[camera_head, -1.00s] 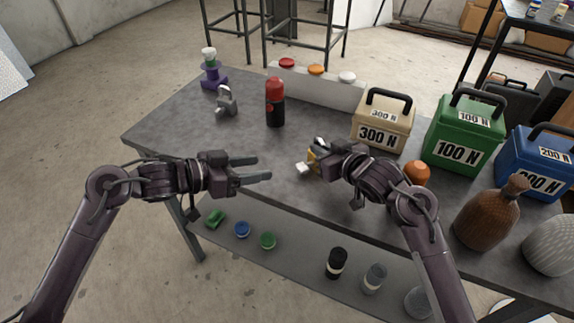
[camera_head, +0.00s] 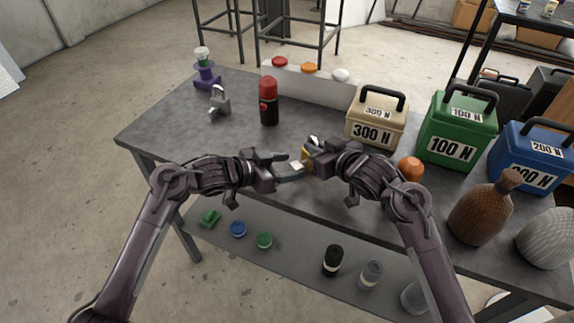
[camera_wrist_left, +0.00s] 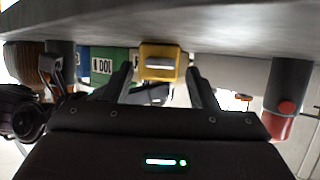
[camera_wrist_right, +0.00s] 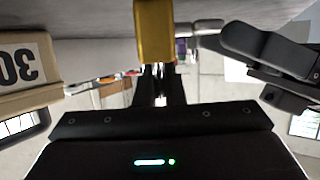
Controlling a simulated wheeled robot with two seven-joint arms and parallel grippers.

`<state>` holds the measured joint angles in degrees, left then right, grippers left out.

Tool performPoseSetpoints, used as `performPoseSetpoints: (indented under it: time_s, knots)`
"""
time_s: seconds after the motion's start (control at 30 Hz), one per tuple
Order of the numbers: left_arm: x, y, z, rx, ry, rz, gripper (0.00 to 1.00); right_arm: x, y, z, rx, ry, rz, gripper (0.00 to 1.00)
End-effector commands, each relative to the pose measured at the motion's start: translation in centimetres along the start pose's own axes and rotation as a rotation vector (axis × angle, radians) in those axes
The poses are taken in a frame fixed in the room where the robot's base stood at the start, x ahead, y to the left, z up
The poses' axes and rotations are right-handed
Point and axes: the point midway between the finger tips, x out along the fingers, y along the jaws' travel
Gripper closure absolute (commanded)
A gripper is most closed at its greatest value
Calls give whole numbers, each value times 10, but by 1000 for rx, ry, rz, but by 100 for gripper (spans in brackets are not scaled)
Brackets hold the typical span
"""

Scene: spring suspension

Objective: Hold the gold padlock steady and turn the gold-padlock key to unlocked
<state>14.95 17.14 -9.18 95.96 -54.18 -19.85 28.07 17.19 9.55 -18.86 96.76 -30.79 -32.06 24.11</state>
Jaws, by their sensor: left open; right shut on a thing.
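The gold padlock (camera_head: 307,158) is gripped by my right gripper (camera_head: 313,156) above the table's front part. Its body fills the top middle of the right wrist view (camera_wrist_right: 155,32). The pale key (camera_head: 297,165) sticks out of the padlock's left side. In the left wrist view the gold face (camera_wrist_left: 160,71) is straight ahead, with the key (camera_wrist_left: 160,62) seen end-on as a flat, level bar. My left gripper (camera_head: 290,165) is open, its fingers to either side of the key. I cannot tell whether they touch it.
A silver padlock (camera_head: 219,102) and a red-and-black bottle (camera_head: 268,103) stand farther back on the grey table (camera_head: 165,125). The 300 N weight (camera_head: 375,122) stands behind my right gripper, with an orange ball (camera_head: 410,168) to its right. Several small items lie on the lower shelf.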

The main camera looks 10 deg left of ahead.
Motion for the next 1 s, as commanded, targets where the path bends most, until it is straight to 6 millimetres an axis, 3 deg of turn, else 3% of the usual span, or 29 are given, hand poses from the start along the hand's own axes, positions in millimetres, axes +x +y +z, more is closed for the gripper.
performPoseSetpoints:
  time_s: [0.33, 0.67, 1.0]
  knots:
    - [4, 0, 0, 0, -1, 1, 49, 0, 0, 2, 1, -4, 0, 100]
    - [4, 0, 0, 0, -1, 1, 92, 0, 0, 2, 1, -4, 0, 100]
    - [4, -1, 0, -87, 0, 38, 92, 0, 0, 2, 1, -4, 0, 100]
